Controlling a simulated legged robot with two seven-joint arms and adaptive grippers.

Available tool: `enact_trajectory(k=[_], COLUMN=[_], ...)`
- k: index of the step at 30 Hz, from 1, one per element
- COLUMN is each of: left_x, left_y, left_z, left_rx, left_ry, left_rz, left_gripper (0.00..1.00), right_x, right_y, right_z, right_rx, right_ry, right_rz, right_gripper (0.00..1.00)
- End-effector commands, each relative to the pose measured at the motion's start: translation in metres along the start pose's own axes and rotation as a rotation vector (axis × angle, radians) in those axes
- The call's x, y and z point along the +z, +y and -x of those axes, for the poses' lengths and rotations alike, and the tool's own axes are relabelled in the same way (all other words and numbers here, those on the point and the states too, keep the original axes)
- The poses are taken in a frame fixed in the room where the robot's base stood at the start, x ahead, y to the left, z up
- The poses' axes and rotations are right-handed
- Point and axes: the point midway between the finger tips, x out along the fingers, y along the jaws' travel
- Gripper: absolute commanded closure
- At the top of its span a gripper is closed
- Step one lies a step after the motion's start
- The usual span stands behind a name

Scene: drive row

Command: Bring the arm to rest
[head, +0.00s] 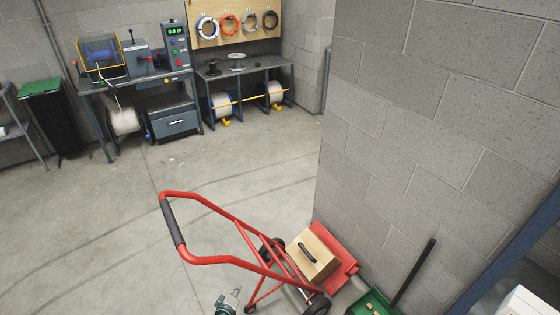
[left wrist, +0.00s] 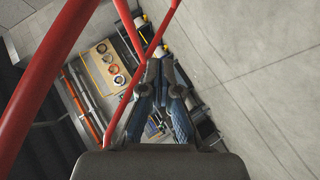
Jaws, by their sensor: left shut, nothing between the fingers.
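My left gripper (head: 236,292) shows at the bottom of the head view, just left of the lower frame of a red hand truck (head: 221,259). It is shut and empty, with its fingers (left wrist: 160,68) together in the left wrist view. Red bars of the hand truck (left wrist: 52,75) cross the left of that view, close to the camera. They look beside the fingers; I cannot tell whether anything touches. Most of the left arm is out of the head view. My right gripper is not in view.
A wooden box (head: 312,262) with a black handle lies on the hand truck, by a block wall (head: 430,110). A green bin (head: 375,303) is at the bottom right. A workbench (head: 140,78) and spool rack (head: 240,70) stand at the back. The floor left of the truck is clear.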

Motion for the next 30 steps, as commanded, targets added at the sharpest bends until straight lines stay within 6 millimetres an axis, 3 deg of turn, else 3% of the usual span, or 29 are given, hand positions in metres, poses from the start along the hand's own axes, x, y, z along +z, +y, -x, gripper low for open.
enact_trajectory(k=[5, 9, 12, 15, 18, 21, 30], left_x=[0.080, 0.134, 0.161, 0.179, 0.189, 0.193, 0.195], left_y=[-0.102, -0.183, -0.232, -0.268, -0.290, -0.302, -0.304], left_z=[0.058, 0.127, 0.181, 0.229, 0.263, 0.282, 0.288], left_rx=[-0.206, -0.355, -0.439, -0.501, -0.538, -0.558, -0.566], left_ry=[-0.234, -0.456, -0.614, -0.748, -0.845, -0.898, -0.914], left_rz=[-0.333, -0.604, -0.772, -0.906, -0.996, -1.045, -1.063], left_gripper=[1.00, 1.00, 1.00, 1.00, 1.00, 1.00, 1.00], right_x=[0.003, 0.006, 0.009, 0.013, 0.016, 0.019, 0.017], right_y=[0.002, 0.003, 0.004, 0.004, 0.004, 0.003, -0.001], right_z=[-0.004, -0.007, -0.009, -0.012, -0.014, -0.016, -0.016], right_rx=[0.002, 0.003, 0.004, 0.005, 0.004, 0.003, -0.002], right_ry=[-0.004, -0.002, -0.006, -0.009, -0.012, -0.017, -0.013], right_rz=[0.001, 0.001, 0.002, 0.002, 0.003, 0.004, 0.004], right_gripper=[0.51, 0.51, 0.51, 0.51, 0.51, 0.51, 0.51])
